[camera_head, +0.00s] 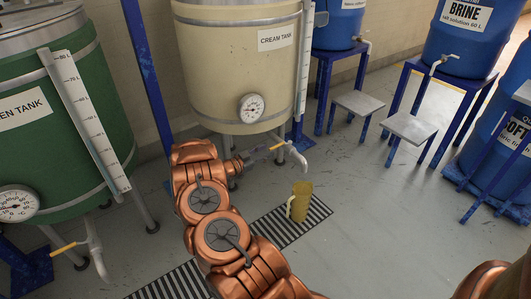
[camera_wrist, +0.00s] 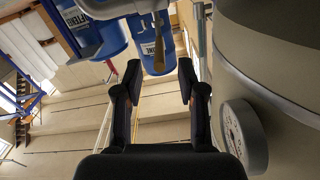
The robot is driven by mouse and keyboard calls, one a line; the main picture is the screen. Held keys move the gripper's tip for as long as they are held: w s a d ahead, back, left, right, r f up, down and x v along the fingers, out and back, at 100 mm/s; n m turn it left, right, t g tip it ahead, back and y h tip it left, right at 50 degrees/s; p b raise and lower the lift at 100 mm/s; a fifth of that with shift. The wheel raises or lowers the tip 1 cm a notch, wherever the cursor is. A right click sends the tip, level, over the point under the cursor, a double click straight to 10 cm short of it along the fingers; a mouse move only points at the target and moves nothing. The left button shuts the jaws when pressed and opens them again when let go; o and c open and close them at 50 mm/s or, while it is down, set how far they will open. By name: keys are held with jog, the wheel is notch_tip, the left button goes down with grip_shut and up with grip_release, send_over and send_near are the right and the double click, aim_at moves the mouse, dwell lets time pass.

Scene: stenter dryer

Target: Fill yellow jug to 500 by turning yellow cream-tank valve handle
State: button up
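The cream tank (camera_head: 225,55) stands at the top centre, and its curved wall (camera_wrist: 285,60) fills the right of the wrist view. Its yellow valve handle (camera_head: 277,146) sits on a pale tap whose spout (camera_head: 299,160) bends down. The yellow jug (camera_head: 301,203) stands upright on the floor grating below the spout; its level is too small to read. My gripper (camera_head: 252,157) is just left of the valve handle, below the tank. In the wrist view my gripper (camera_wrist: 158,82) has its fingers apart with nothing held between them. Contact with the handle is not visible.
A round gauge (camera_head: 251,107) is on the tank front. The green tank (camera_head: 60,120) with its own yellow-handled valve (camera_head: 63,248) stands left. Blue drums (camera_head: 460,45) on stands and grey-topped steps (camera_head: 409,127) are right. Floor right of the jug is clear.

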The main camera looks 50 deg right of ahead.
aim_at(278, 145)
jog(key=shift+p+x, duration=0.65)
jog(key=shift+x, duration=2.95)
grip_shut()
